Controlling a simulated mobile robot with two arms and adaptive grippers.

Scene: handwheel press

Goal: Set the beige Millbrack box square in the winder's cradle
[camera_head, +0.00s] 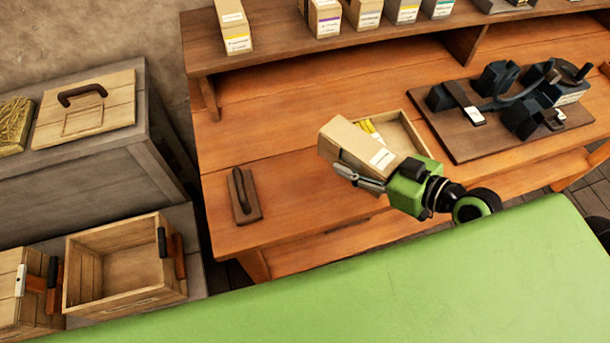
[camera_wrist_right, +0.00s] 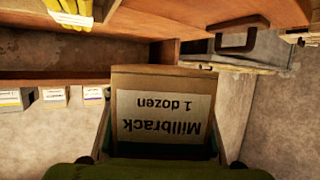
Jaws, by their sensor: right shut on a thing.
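The beige Millbrack box (camera_head: 345,140) is in my right gripper (camera_head: 362,165), held over the front middle of the bench. In the right wrist view the box (camera_wrist_right: 165,82) fills the space between the fingers, and its label reads "Millbrack 1 dozen" upside down. The far finger is hidden by the box in the head view. The winder (camera_head: 505,95) is a dark machine on a brown board, to the right of the box and apart from it. I cannot clearly pick out its cradle, though no box sits in the machine. My left gripper is not in view.
A shallow wooden tray (camera_head: 408,125) with yellow items lies just behind the box. A brown block with a dark handle (camera_head: 243,196) lies at the bench's left. Several boxes line the shelf (camera_head: 290,50). An open crate (camera_head: 72,275) stands lower left. Bench between tray and shelf is clear.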

